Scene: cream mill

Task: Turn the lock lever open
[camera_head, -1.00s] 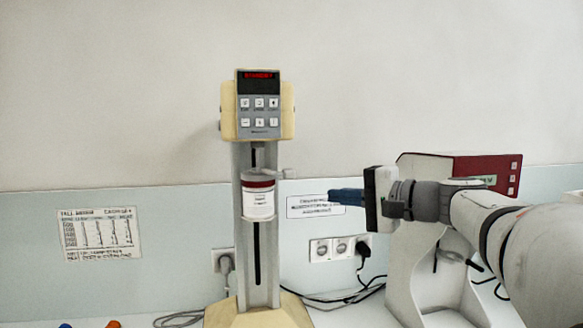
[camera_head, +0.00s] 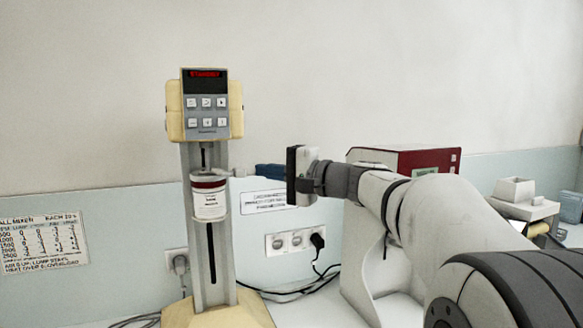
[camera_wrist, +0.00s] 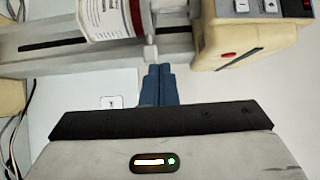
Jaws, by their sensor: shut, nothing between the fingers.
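The mixer (camera_head: 207,150) is a cream and grey stand with a display head and a white jar (camera_head: 208,200) with a dark red band below it. The lock lever is a small pale stub (camera_wrist: 150,53) beside the jar in the wrist view; the jar (camera_wrist: 110,18) is at its left there.
A red and white machine (camera_head: 400,165) stands behind my arm. Wall sockets (camera_head: 290,241) with a plug and black cables are between it and the mixer. A wall chart (camera_head: 43,243) hangs at the left. Further devices (camera_head: 520,205) stand at the far right.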

